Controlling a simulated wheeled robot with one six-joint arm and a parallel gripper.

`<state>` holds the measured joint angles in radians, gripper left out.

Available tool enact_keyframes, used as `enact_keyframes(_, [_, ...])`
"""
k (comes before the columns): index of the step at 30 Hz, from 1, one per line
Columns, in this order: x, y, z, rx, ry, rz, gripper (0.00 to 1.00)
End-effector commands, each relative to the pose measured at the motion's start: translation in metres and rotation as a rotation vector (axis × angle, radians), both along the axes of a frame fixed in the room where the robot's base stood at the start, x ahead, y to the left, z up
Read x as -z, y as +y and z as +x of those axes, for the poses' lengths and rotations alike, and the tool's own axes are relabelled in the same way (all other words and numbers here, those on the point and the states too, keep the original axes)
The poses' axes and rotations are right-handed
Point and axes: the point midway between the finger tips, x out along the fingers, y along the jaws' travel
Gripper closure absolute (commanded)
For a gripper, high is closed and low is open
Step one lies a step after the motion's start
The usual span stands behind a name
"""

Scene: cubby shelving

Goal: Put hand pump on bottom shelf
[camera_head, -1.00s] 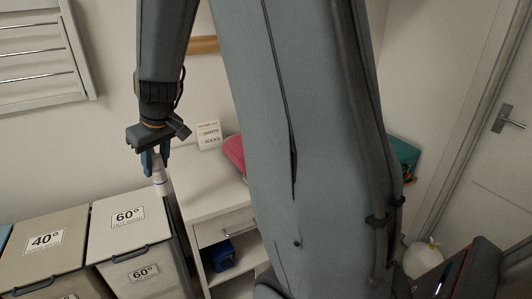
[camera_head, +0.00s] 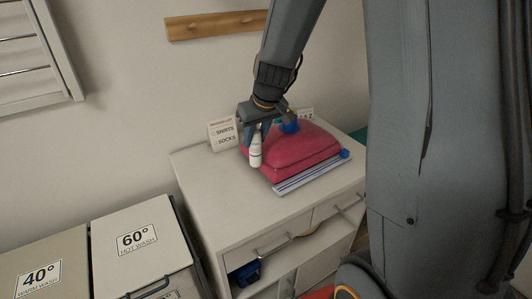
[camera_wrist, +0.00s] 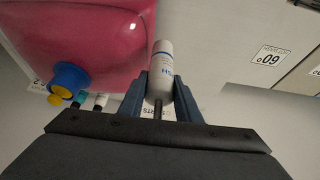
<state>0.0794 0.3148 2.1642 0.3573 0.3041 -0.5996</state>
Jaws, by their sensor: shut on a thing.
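My gripper (camera_head: 257,140) is shut on a slim white bottle (camera_head: 255,152) with blue lettering. I cannot tell whether this is the hand pump. It hangs roughly upright between the fingers, over the white cabinet top (camera_head: 215,187) and beside a pink cushion-like thing (camera_head: 300,146). The wrist view also shows the bottle (camera_wrist: 161,65) between the blue fingers, with the pink thing (camera_wrist: 75,40) to its left. The cabinet has drawers and open compartments below; a blue object (camera_head: 246,272) sits in one. The bottom shelf is mostly out of frame.
A blue-and-yellow knob-like thing (camera_wrist: 68,80) shows near the pink thing. A flat striped item (camera_head: 310,172) lies under it. A sign card (camera_head: 222,134) stands at the back. Laundry bins (camera_head: 140,240) stand to the left. The cabinet top's left front is clear.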

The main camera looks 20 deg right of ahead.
Motion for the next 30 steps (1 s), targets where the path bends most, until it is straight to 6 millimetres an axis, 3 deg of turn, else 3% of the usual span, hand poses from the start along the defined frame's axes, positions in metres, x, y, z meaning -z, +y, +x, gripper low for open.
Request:
enact_keyframes(15, [0.061, -0.002, 0.000, 0.004, 0.000, 0.000, 0.96])
enact_keyframes(29, [0.066, -0.001, 0.001, 0.002, -0.002, -0.001, 0.96])
enact_keyframes(30, [0.066, -0.001, 0.000, 0.002, -0.001, -0.001, 0.66])
